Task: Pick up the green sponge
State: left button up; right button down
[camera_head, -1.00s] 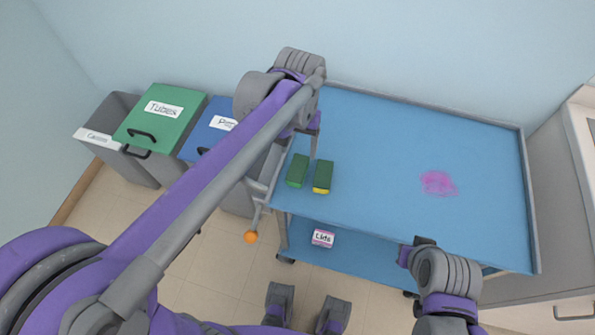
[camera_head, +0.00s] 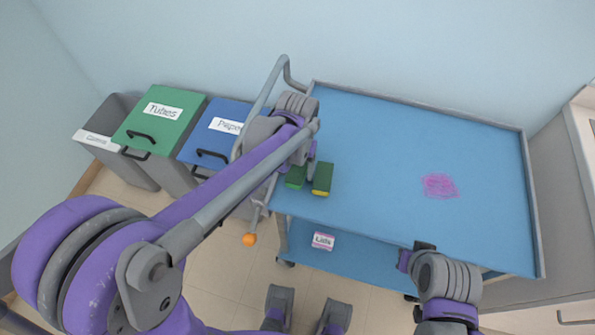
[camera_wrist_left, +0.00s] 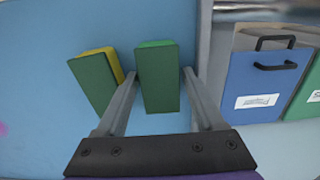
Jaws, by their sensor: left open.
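The green sponge (camera_head: 294,178) lies on the cart's blue top near its left edge, partly hidden by my left arm. In the left wrist view the green sponge (camera_wrist_left: 158,80) is a dark green block with a brighter green end, between the two open fingers. My left gripper (camera_head: 304,173) is open at the sponge; it also shows in the left wrist view (camera_wrist_left: 159,74). I cannot tell whether the fingers touch it. A green and yellow sponge (camera_head: 322,180) lies just to the right, outside the fingers. My right gripper (camera_head: 412,253) is at the cart's front edge, its jaws unclear.
The blue cart top (camera_head: 390,140) is mostly clear, with a pink scribble-like stain (camera_head: 440,186). A raised rim runs round it. A box labelled Lids (camera_head: 323,241) is on the lower shelf. Green (camera_head: 160,115) and blue (camera_head: 213,140) lidded bins stand left of the cart.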

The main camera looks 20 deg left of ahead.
aim_at(298, 170)
pick_arm(q)
grip_shut()
jog(key=shift+r, duration=0.15)
notch_tip(298, 170, up, 10)
jog(key=shift+f+p, duration=0.1)
jog(key=shift+p, duration=0.5)
jog(key=c, duration=0.5)
grip_release()
jog(key=c, duration=0.5)
jog(key=shift+f, duration=0.1)
